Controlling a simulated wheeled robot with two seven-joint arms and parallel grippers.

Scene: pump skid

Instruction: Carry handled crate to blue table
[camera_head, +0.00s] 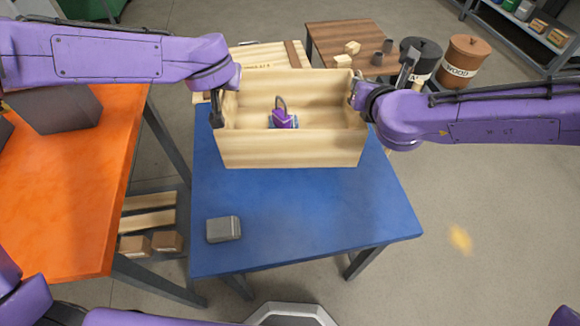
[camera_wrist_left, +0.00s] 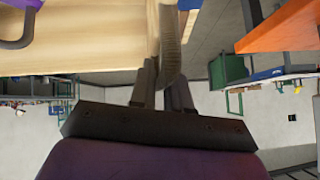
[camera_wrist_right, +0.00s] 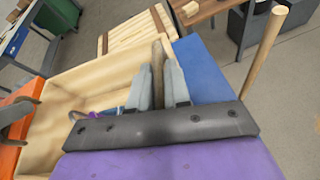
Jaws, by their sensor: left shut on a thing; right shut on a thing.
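The handled crate (camera_head: 290,148) is a light wooden open box at the far half of the blue table (camera_head: 305,215), level; I cannot tell whether its base touches the top. A purple padlock-like thing with a grey shackle (camera_head: 284,120) is inside it. My left gripper (camera_head: 217,118) is shut on the crate's left end; the left wrist view shows the fingers (camera_wrist_left: 163,88) around a wooden handle. My right gripper (camera_head: 356,92) is shut on the crate's right end; the right wrist view shows the fingers (camera_wrist_right: 160,85) around a handle bar.
A grey box (camera_head: 223,229) lies on the blue table's near left. An orange table (camera_head: 75,200) stands at left with a dark block (camera_head: 58,118) on it. Behind are a wooden pallet (camera_head: 270,55), a brown table (camera_head: 345,38) with blocks, and two bins (camera_head: 464,60). The blue table's near right is clear.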

